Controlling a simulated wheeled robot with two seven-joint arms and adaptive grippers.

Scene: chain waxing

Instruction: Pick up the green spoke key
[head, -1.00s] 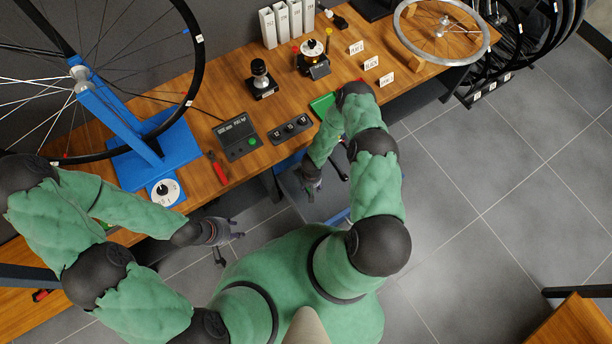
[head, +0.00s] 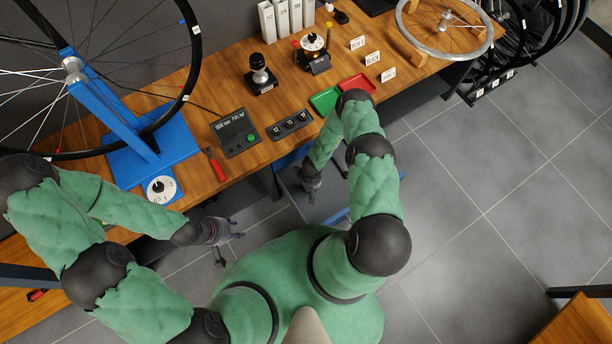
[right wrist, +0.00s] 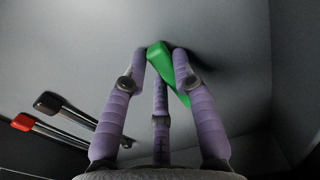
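A green object (right wrist: 163,65), which looks like the spoke key's green handle, lies slantwise between the purple fingers of my right gripper (right wrist: 160,60) in the right wrist view. The fingertips are close around it on both sides; I cannot tell whether they press on it or whether it is lifted off the grey surface. In the head view my right gripper (head: 311,182) hangs low in front of the bench, and the green key cannot be made out there. My left gripper (head: 232,232) is open and empty, its fingers spread, in front of the bench's left part.
Tools with a red handle (right wrist: 22,122) and a black handle (right wrist: 48,103) lie left of the right gripper. On the bench (head: 215,90) are a green tray (head: 324,100), a red tray (head: 358,84), red-handled pliers (head: 214,165) and a blue wheel stand (head: 120,165).

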